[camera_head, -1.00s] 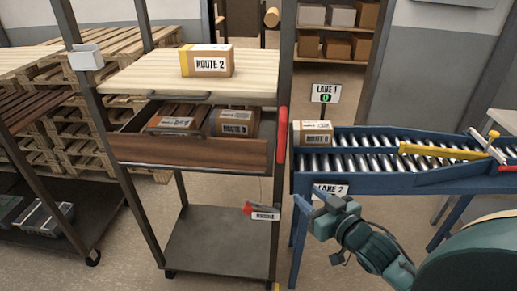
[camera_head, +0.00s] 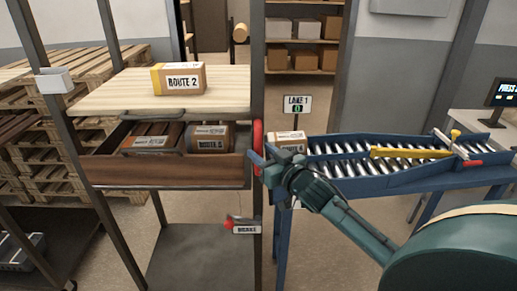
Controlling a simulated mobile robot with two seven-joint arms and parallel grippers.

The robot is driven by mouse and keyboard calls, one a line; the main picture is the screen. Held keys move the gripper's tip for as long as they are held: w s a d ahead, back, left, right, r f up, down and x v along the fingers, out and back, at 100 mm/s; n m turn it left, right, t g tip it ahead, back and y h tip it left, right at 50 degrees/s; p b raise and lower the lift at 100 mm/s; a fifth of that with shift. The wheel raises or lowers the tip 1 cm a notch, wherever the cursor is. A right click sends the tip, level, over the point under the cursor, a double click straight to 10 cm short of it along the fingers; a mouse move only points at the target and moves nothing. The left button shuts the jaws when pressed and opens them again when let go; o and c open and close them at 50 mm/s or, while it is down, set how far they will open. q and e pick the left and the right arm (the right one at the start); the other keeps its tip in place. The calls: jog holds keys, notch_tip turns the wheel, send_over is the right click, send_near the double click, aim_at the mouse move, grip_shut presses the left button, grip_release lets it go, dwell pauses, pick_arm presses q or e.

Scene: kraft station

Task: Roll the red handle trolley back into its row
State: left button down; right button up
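The trolley has dark metal posts, a pale wooden top (camera_head: 120,93), an open wooden drawer (camera_head: 165,172) and a grey lower shelf (camera_head: 195,258). Its red handle (camera_head: 258,134) is upright on the right front post. My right gripper (camera_head: 262,157) is at the handle's lower end, its blue fingers apart. The fingers overlap the handle in this view, and I cannot tell whether they touch it. My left gripper is out of view.
A ROUTE 2 box (camera_head: 179,79) stands on the trolley top, and more boxes lie in the drawer. A blue roller conveyor (camera_head: 400,182) with a box (camera_head: 287,141) stands close on the right. Stacked pallets (camera_head: 40,150) and another dark rack are at left.

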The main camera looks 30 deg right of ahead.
jog(key=shift+w+a, duration=0.1)
jog(key=shift+w, duration=1.05)
jog(key=shift+c, duration=0.3)
grip_shut()
